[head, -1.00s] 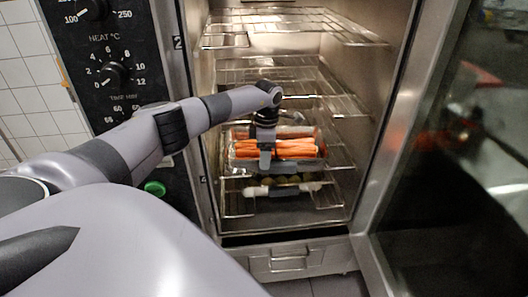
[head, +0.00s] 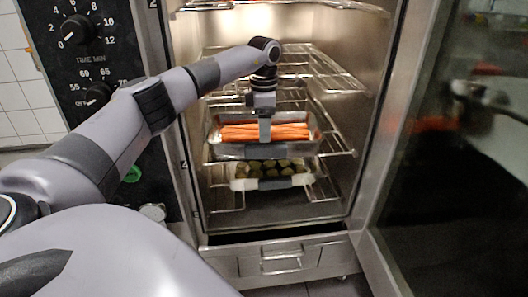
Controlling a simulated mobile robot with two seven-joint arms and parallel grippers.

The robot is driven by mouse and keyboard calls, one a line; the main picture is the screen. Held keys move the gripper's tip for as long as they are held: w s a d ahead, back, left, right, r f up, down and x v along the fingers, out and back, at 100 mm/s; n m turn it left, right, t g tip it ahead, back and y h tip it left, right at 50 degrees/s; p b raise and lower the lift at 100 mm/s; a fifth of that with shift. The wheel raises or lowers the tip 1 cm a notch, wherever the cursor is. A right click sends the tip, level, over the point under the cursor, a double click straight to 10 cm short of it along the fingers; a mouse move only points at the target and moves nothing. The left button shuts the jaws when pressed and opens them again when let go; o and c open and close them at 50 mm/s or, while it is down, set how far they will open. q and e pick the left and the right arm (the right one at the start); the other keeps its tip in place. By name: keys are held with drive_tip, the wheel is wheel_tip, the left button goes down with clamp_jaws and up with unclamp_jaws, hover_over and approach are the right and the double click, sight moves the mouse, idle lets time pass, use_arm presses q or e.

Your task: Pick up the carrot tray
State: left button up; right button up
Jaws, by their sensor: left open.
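The carrot tray (head: 285,150) is a metal tray filled with orange carrots (head: 288,131). It sits on a wire rack inside the open oven in the head view. My left gripper (head: 265,134) reaches into the oven from the left, pointing down at the tray's near side. Its fingers are seen edge-on and overlap the carrots and front wall in the picture. It is open, and I cannot tell whether it touches the tray. My right gripper is not in view.
A second tray (head: 240,184) with dark green food stands on the rack below. Empty wire racks (head: 320,66) are above. The oven door (head: 440,150) stands open at the right. The control panel (head: 85,60) and oven side wall are close to my left arm.

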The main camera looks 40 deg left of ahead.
sight(266, 145)
use_arm(q)
drive_tip(key=shift+f, duration=1.3)
wheel_tip(266, 145, down, 5)
drive_tip(key=shift+w+d+b, duration=0.15)
drive_tip(key=shift+b, duration=0.35)
clamp_jaws()
drive_tip(key=shift+r, duration=0.1)
